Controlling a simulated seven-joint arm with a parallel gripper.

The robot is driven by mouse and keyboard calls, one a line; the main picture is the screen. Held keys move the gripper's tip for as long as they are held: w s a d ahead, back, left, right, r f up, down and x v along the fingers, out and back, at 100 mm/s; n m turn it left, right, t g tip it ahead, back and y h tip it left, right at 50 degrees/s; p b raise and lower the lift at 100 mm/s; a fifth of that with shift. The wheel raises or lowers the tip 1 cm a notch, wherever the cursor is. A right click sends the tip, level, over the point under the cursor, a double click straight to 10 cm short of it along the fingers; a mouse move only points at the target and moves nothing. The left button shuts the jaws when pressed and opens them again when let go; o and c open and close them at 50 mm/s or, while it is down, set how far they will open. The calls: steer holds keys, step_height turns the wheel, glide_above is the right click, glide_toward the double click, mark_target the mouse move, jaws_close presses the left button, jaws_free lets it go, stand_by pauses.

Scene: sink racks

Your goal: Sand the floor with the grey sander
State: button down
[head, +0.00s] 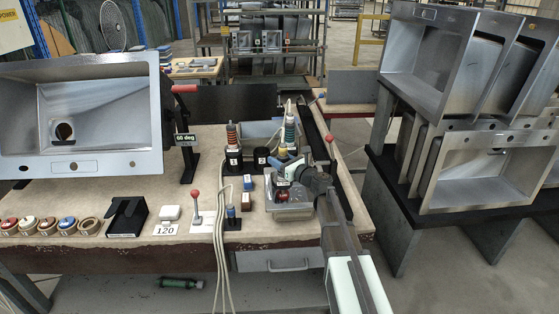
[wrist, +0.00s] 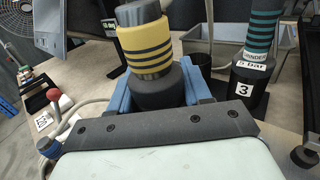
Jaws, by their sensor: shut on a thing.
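My gripper (head: 287,174) is above the right part of the workbench. In the wrist view its two blue fingers (wrist: 157,88) are shut on either side of a grey and black tool (wrist: 145,40) with a yellow, black-ringed band. I cannot read a label on this tool; its lower end is hidden behind the gripper. In the head view its yellow band (head: 283,152) shows just beyond the gripper. A grey sink (head: 85,110) stands tilted on the left of the bench, its open side facing me. Its inner floor has a round drain hole (head: 64,132).
A red-knobbed lever (head: 196,205), cables and several sanding discs (head: 47,225) lie in front. Stacked sinks (head: 480,170) are at right.

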steer(key=shift+f, duration=0.55)
steer(key=shift+s, duration=0.15)
stand_by(0.4)
steer(key=shift+s, duration=1.05)
steer(key=shift+r, duration=8.05)
